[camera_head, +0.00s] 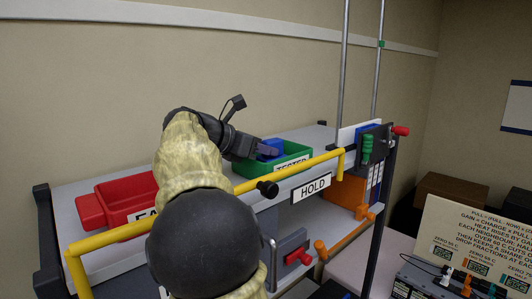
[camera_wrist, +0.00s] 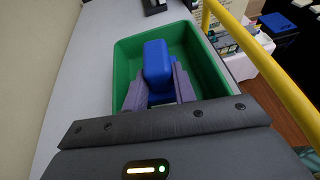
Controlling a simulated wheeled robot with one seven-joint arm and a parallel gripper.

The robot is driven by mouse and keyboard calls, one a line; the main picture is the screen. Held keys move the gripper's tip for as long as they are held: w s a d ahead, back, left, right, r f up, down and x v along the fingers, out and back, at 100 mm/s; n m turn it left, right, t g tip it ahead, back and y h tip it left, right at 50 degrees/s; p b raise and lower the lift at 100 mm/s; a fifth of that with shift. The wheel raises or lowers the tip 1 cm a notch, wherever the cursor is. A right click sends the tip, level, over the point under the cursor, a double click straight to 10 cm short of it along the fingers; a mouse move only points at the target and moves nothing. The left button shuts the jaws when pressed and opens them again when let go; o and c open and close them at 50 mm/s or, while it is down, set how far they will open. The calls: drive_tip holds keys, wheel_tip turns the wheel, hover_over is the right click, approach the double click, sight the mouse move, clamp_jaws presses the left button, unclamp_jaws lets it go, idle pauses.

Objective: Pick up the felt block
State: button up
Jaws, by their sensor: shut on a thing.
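A blue block (camera_wrist: 157,60), which appears to be the felt block, is between the fingers of my gripper (camera_wrist: 158,88) in the wrist view. The fingers are shut on its near part, one on each side. The block is over or inside a green tray (camera_wrist: 127,50); I cannot tell whether it touches the tray floor. In the head view, my gripper (camera_head: 268,150) reaches in from the left at the green tray (camera_head: 243,187), and the blue block (camera_head: 270,148) shows partly behind the fingers. The tray's label is partly hidden.
A red tray (camera_head: 128,198) stands left on the same grey shelf. Vertical metal rods (camera_head: 344,70) and a panel with a green handle (camera_head: 367,148) stand to the right.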

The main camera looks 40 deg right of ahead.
sight(263, 158)
wheel_tip(263, 158, up, 10)
drive_tip(key=shift+f, duration=0.15)
idle(0.3)
idle(0.6)
